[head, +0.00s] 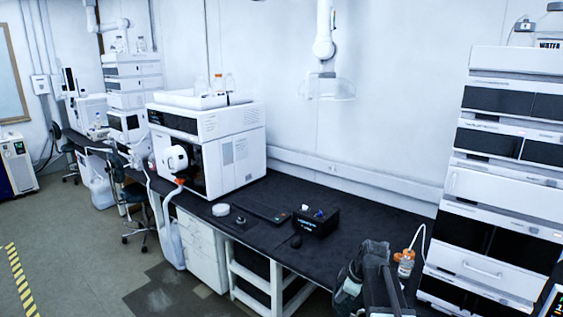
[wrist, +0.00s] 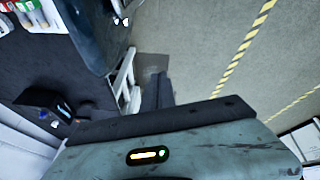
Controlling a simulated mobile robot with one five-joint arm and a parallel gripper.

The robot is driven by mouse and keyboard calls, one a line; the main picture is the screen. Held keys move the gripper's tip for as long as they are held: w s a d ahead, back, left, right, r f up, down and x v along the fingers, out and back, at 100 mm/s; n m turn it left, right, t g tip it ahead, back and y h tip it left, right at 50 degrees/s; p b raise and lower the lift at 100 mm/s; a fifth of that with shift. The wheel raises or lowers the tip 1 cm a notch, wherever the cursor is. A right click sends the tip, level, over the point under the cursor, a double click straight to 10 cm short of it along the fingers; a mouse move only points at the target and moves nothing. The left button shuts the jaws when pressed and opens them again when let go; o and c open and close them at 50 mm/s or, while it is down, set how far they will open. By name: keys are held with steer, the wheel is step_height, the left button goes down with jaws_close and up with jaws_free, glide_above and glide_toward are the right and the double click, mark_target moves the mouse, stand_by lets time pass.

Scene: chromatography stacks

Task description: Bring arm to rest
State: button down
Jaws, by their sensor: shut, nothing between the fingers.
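My arm (head: 375,285) shows as dark, folded links at the bottom of the head view, in front of the black bench. My gripper (wrist: 95,30) shows as a dark shape at the top of the wrist view; it is shut and holds nothing. Its fingertips are hard to make out in the head view. In the wrist view my own grey-green body, with a small lit indicator, fills the bottom.
The black bench (head: 385,225) runs along the wall. A tall instrument stack (head: 490,190) stands at right, with an orange-capped bottle (head: 405,264) beside it. A black box (head: 316,221) and a white instrument (head: 235,150) stand farther left. Open floor (head: 80,260) lies at left.

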steer(key=s+a+f+m+g+h+b, duration=0.1)
steer(key=s+a+f+m+g, duration=0.15)
steer(key=s+a, duration=0.65)
steer(key=s+d+m+h, duration=0.2)
steer(key=s+d+m, duration=0.2)
steer(key=s+m, duration=0.3)
steer(key=m, duration=0.4)
steer(key=shift+d+f, duration=0.3)
steer(key=shift+d, duration=0.05)
steer(key=shift+g, duration=0.25)
steer(key=shift+d, duration=0.15)
